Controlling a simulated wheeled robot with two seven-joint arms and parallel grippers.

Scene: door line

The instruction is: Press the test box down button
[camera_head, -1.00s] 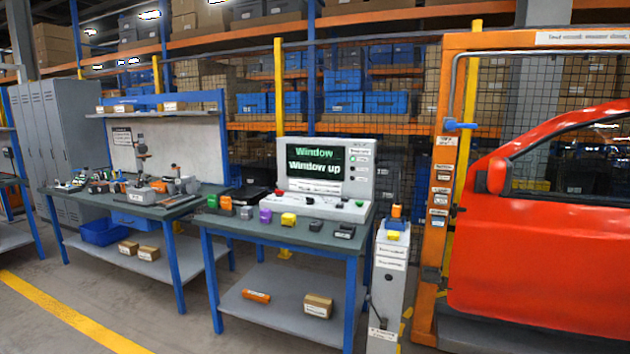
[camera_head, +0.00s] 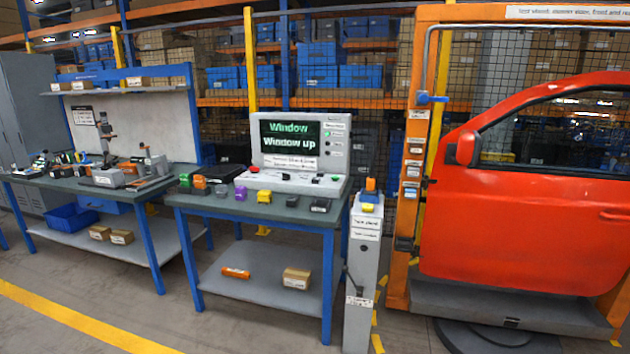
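The test box (camera_head: 303,187) is a light grey console at the back of the blue-legged table (camera_head: 262,211). Neither of my grippers is in view.
Small coloured blocks, among them a yellow one (camera_head: 264,196), line the table's front. A grey pedestal (camera_head: 364,262) stands right of the table. A red car door (camera_head: 522,228) hangs in an orange frame (camera_head: 408,172). The floor in front is clear.

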